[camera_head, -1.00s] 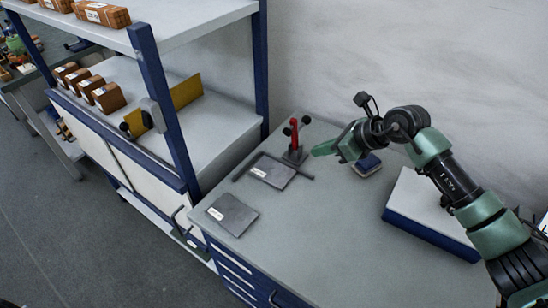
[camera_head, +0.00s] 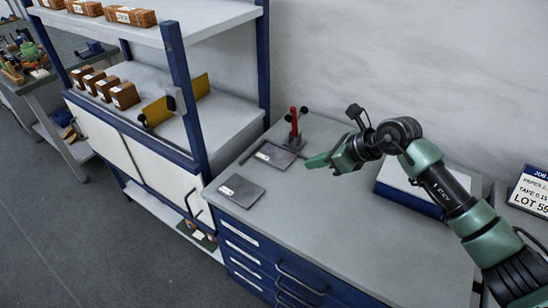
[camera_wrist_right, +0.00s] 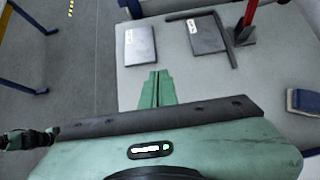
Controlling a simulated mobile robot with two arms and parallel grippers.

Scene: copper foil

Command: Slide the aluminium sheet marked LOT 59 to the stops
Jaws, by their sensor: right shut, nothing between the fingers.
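Two flat grey sheets with white labels lie on the bench; the lettering is too small to read. The near sheet (camera_head: 242,191) lies by the bench's left front edge, apart from the stops. The far sheet (camera_head: 275,157) lies in the corner of two dark stop bars (camera_wrist_right: 226,42); whether it touches them I cannot tell. My right gripper (camera_head: 312,162) is shut and empty, above the bench right of the sheets. In the wrist view both sheets lie ahead of its fingertips (camera_wrist_right: 159,74). A dark green part at that view's left edge appears to be my left gripper (camera_wrist_right: 28,140); its jaws are unclear.
A red clamp (camera_head: 294,126) stands just behind the far sheet. A blue-edged block (camera_wrist_right: 303,101) lies to the right. A white-topped blue box (camera_head: 399,181) and a LOT 59 sign (camera_head: 530,192) stand farther right. A shelf rack (camera_head: 187,95) borders the bench's left. The front middle is clear.

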